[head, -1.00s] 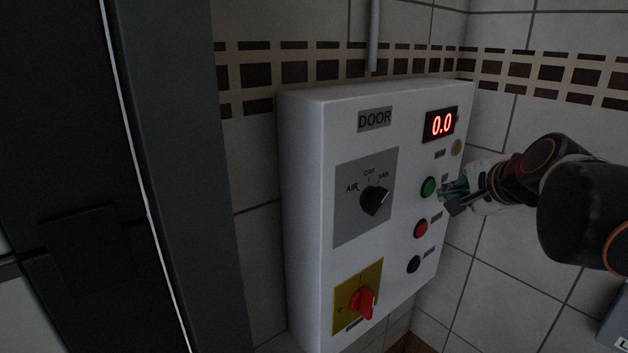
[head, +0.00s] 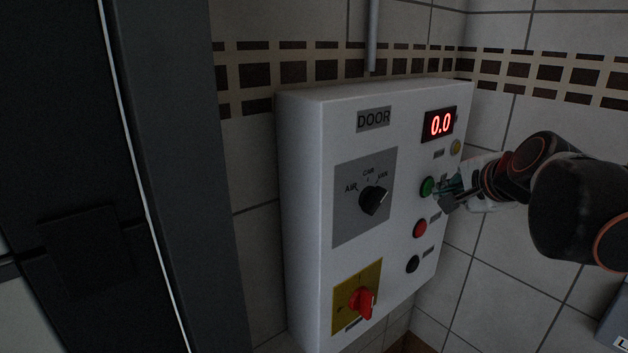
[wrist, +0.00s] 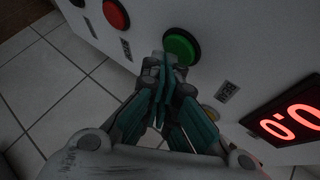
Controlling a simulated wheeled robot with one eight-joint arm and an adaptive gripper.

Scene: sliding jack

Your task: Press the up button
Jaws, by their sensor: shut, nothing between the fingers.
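A green button (head: 427,187) sits on the right side of a white control box; its small label is too small to read, so I cannot tell if it is the up button. It also shows in the wrist view (wrist: 181,47). My gripper (head: 440,191) is shut and empty, coming in from the right. In the wrist view its teal fingertips (wrist: 164,62) are together just beside the green button's lower left edge. I cannot tell whether they touch it.
The box (head: 308,200) carries a red button (head: 420,228), a black button (head: 412,264), a yellow button (head: 456,147), a display (head: 440,124) reading 0.0, a black selector knob (head: 374,200) and a red rotary switch (head: 361,302). A tiled wall (head: 520,240) stands behind.

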